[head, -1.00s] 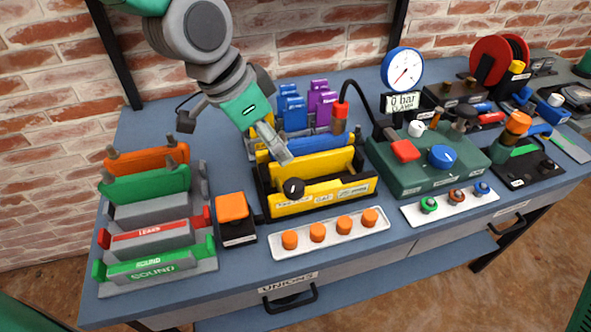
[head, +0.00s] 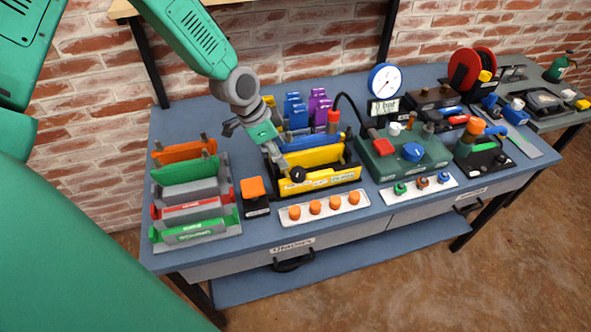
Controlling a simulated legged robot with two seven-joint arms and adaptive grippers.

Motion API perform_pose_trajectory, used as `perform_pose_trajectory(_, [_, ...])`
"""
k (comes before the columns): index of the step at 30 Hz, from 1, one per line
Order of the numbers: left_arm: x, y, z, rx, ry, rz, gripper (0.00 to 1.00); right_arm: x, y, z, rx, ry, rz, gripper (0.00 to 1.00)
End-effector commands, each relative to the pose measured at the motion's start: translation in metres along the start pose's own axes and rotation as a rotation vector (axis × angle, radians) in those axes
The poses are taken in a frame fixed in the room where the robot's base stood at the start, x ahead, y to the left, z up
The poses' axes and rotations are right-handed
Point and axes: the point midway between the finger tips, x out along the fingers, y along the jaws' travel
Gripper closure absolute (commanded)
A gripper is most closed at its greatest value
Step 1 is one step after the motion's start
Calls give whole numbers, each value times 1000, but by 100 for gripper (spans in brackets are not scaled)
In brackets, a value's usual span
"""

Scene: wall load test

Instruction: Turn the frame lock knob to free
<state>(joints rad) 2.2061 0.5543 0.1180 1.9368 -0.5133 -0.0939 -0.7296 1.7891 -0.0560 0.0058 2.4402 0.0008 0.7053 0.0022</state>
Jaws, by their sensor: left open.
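The yellow frame (head: 320,171) stands in a black base on the blue bench, in the middle of the head view. A round black knob (head: 298,174) with a small white mark sits at its front left. The labels on its front are too small to read, so I cannot tell which setting the knob points to. My left gripper (head: 281,158) is open and points down just behind and left of the knob. I cannot tell whether its fingers touch the frame. My right gripper is not in view.
Left stands a rack (head: 196,236) with orange, green and grey bars. An orange-topped block (head: 254,195) and a white strip (head: 323,209) with orange caps lie near the frame. A green pump box (head: 405,158) with a gauge (head: 385,79) is at right.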

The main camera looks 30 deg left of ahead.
Motion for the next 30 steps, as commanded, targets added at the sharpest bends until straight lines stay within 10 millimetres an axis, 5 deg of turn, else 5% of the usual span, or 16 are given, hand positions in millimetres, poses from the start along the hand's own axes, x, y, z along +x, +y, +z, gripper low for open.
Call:
perform_pose_trajectory(12, [72, 3, -4, 4, -3, -3, 44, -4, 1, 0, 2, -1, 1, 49])
perform_pose_trajectory(26, [84, 1, -2, 3, 2, -1, 44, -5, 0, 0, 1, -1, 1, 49])
perform_pose_trajectory(30, [84, 3, -5, 4, -1, -5, 92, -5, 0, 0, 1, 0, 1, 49])
